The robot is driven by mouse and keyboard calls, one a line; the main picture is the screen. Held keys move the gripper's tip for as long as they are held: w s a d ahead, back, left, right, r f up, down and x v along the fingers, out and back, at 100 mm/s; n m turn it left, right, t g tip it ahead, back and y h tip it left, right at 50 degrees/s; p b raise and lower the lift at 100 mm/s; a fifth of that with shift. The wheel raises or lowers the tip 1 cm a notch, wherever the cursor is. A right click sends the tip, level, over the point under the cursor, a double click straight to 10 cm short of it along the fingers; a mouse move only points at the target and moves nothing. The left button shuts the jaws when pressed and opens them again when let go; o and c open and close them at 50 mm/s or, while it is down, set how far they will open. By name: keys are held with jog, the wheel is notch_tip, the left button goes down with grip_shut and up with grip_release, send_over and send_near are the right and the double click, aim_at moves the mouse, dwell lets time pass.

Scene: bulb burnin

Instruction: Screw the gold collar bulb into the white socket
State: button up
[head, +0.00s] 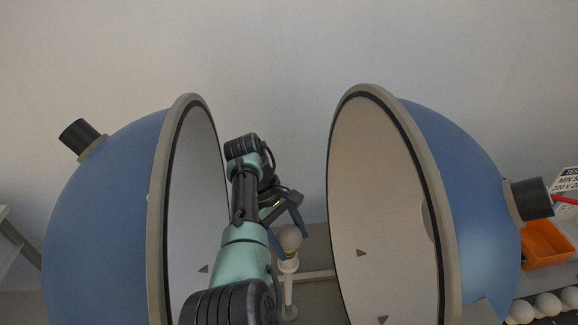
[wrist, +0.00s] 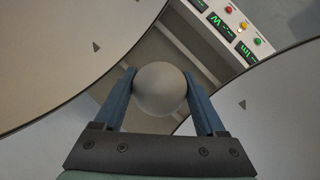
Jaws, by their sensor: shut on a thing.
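A round frosted bulb (wrist: 160,88) is between the two blue fingers of my gripper (wrist: 159,84) in the wrist view. In the head view the bulb (head: 289,237) sits upright at the top of a white post with the white socket (head: 288,265). My gripper (head: 290,232) is shut on the bulb from above and the left. A small gold-toned band shows just under the globe, at the socket's mouth. How deep the bulb sits in the socket cannot be told. In the wrist view the globe hides the socket.
Two blue half-spheres with pale insides stand open, left (head: 110,200) and right (head: 465,190) of my arm, leaving a narrow gap. An orange bin (head: 545,245) and several white bulbs (head: 547,305) are at the right. A panel (wrist: 235,30) with green displays lies beyond the bulb.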

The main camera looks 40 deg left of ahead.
jog(key=m+b, duration=0.1)
jog(key=b, duration=0.1)
jog(key=f+m+g+b, duration=0.1)
jog(key=m+b, duration=0.1)
jog(key=b, duration=0.1)
jog(key=shift+w+d, duration=0.1)
jog(key=shift+d, duration=0.2)
jog(key=shift+r+m+g+b, duration=0.3)
jog(key=shift+m+g+b, duration=0.15)
jog(key=shift+b, duration=0.4)
jog(key=shift+r, duration=0.1)
